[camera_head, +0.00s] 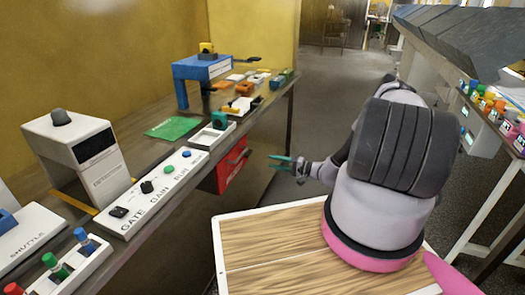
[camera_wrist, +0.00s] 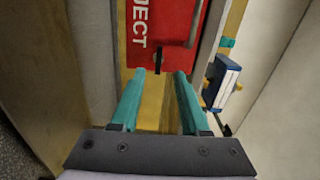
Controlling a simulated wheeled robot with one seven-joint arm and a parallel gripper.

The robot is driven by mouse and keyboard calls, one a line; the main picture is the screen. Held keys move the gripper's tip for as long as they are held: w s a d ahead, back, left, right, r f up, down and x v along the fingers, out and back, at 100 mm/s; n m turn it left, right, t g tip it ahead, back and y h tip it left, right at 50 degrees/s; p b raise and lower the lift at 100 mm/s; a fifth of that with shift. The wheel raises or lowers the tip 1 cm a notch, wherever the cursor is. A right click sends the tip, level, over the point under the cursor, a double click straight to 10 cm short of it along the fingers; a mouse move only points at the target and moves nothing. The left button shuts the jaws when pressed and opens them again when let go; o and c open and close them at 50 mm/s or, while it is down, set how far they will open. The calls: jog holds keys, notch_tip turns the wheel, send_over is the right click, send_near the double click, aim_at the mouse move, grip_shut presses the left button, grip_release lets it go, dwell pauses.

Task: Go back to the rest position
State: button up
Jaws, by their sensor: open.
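My gripper (camera_head: 285,162) is in front of the bench's right end in the head view, at the side of the red box under the bench edge. Its two teal fingers (camera_wrist: 159,88) show in the wrist view, spread apart with nothing between them. The red box (camera_head: 232,166) carries white lettering; it also shows in the wrist view (camera_wrist: 165,30), where "JECT" is readable. A small dark part sits on the red face just beyond the fingertips. Whether the fingers touch anything cannot be told.
A wooden-topped surface (camera_head: 270,245) lies below my arm. Another table with coloured items (camera_head: 495,105) stands at right. Floor is open behind.

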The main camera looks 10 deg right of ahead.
jog(key=s+a+r+n+g+h, duration=0.2)
jog(key=s+r+g, duration=0.1)
jog(key=r, duration=0.9)
jog(key=s+a+r+n+g+h, duration=0.15)
jog(key=r+g, duration=0.25)
jog(key=r, duration=0.8)
jog(key=s+a+r+n+g+h, duration=0.1)
jog(key=s+r+n+g+h, duration=0.25)
jog(key=r, duration=0.85)
jog(key=s+d+r+m+t+h, duration=0.1)
jog(key=s+r+m+t+h, duration=0.3)
jog(key=s+r, duration=1.6)
jog(key=s+t+h, duration=0.1)
jog(key=s+t, duration=0.2)
jog(key=s, duration=0.1)
jog(key=shift+d+h, duration=0.4)
jog(key=shift+w, duration=0.1)
